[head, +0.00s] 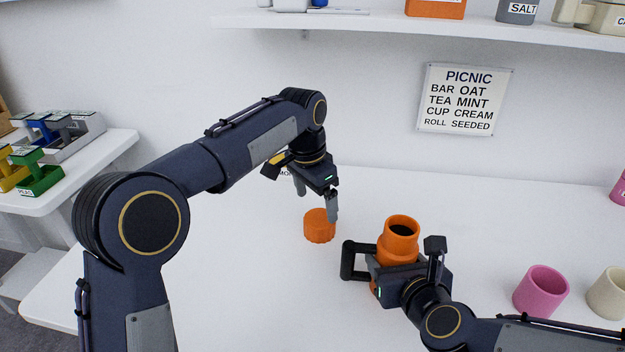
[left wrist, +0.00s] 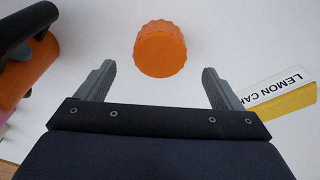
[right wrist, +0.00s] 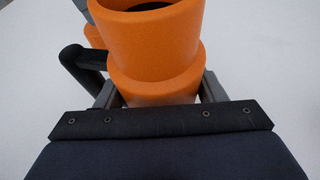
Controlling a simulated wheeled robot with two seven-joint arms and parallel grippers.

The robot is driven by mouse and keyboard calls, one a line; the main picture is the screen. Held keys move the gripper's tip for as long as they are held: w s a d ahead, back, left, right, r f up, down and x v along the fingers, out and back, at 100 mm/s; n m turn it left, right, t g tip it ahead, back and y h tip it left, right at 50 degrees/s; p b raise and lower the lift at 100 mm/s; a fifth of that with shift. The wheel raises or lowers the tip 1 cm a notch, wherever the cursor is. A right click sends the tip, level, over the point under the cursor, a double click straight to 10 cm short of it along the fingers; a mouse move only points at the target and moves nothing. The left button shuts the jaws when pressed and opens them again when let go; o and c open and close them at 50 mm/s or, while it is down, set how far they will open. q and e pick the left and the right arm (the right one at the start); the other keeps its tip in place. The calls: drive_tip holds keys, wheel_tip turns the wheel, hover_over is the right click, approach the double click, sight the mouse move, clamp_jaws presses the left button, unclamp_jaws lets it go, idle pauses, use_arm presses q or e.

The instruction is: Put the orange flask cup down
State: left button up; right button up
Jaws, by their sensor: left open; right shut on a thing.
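The orange flask cup (head: 319,226) is a small ribbed orange piece resting on the white table. In the left wrist view the cup (left wrist: 160,49) lies beyond and between the fingertips, touching neither. My left gripper (head: 315,205) is open and empty, close by the cup; it also shows in the left wrist view (left wrist: 160,85). My right gripper (head: 385,270) is shut on the orange flask (head: 401,238), which stands upright with its dark mouth open on top. The flask (right wrist: 155,50) fills the right wrist view, with a black handle beside it. The flask's base is partly hidden.
A pink cup (head: 541,291) and a cream cup (head: 607,293) stand at the right. A lemon cake box (left wrist: 280,94) lies near the left gripper. A wall sign (head: 465,100) and shelf (head: 420,28) are behind. The table's back middle is clear.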

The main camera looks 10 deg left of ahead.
sight(312, 221)
use_arm(q)
wheel_tip(312, 221, up, 6)
drive_tip(key=shift+s+a, duration=0.3)
drive_tip(key=shift+a, duration=0.05)
use_arm(e)
drive_tip(key=shift+s+f, duration=0.15)
drive_tip(key=shift+f, duration=0.25)
drive_tip(key=o, duration=1.3)
drive_tip(key=shift+r, duration=0.1)
drive_tip(key=shift+o, duration=0.2)
drive_tip(key=shift+r, duration=0.1)
drive_tip(key=shift+s+d+r, duration=0.15)
drive_tip(key=shift+s+r, duration=0.1)
drive_tip(key=shift+r, duration=0.05)
drive_tip(key=v, duration=0.6)
drive_tip(key=shift+s, duration=0.35)
